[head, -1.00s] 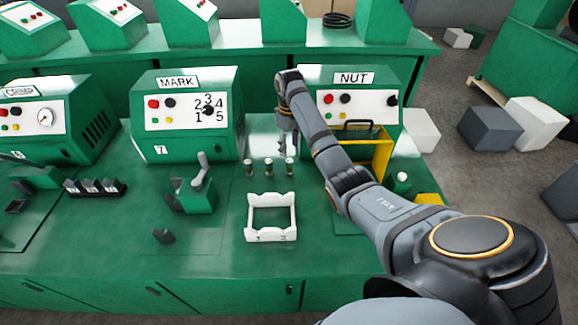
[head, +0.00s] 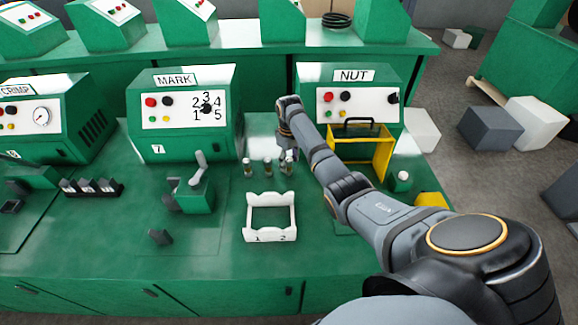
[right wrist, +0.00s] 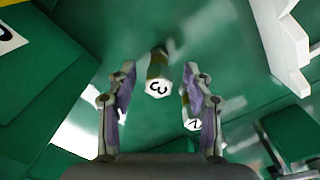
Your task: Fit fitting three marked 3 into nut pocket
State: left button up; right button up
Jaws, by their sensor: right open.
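Three small fittings stand in a row on the green bench. In the right wrist view, the white end of the fitting marked 3 (right wrist: 158,88) lies between the finger tips. The fitting marked 2 (right wrist: 192,125) is partly hidden behind the right-hand finger. My right gripper (right wrist: 158,80) is open, with a gap on both sides of fitting three. In the head view this gripper (head: 288,154) is over the right end of the row. The NUT machine (head: 330,112) stands behind my arm, and its pocket cannot be made out. My left gripper is out of view.
A white rack (head: 270,237) marked 1 and 2 stands in front of the fittings. A yellow guard (head: 384,150) is in front of the NUT machine. The MARK machine (head: 185,128) and a lever fixture (head: 199,195) are to the left. Bench front is mostly clear.

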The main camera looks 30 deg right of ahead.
aim_at(289, 166)
jog(key=shift+f, duration=1.6)
grip_shut()
